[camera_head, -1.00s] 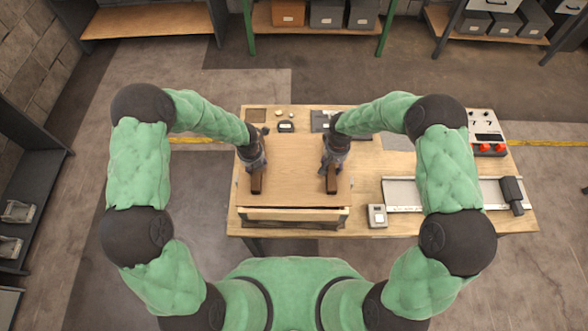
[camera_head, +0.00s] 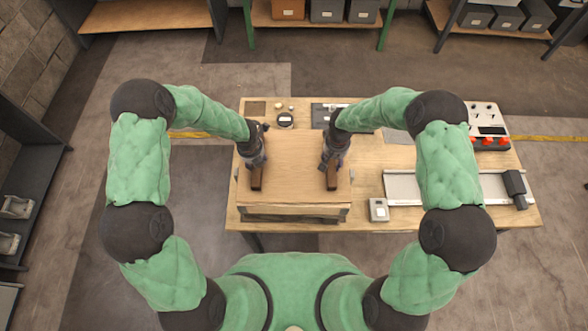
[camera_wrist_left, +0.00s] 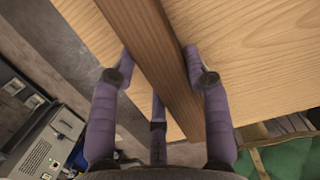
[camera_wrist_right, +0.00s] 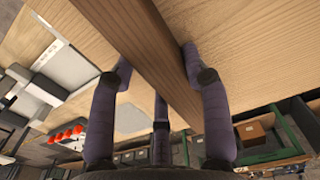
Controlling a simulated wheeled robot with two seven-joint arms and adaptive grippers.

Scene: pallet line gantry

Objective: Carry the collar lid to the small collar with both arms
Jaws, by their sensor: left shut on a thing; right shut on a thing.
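The collar lid (camera_head: 293,172) is a flat wooden panel with two brown bar handles. It lies over the small collar (camera_head: 292,213), whose front wall shows just below the lid's front edge. I cannot tell whether the lid touches the collar all round. My left gripper (camera_head: 255,170) is shut on the left handle, which also shows in the left wrist view (camera_wrist_left: 150,62). My right gripper (camera_head: 331,170) is shut on the right handle, also seen in the right wrist view (camera_wrist_right: 145,55). The lid hides the collar's inside.
A wooden table (camera_head: 370,215) carries everything. At right are a rail with a dark motor block (camera_head: 515,187), a small grey box (camera_head: 379,209) and a control box with red buttons (camera_head: 488,140). Shelves line the far wall.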

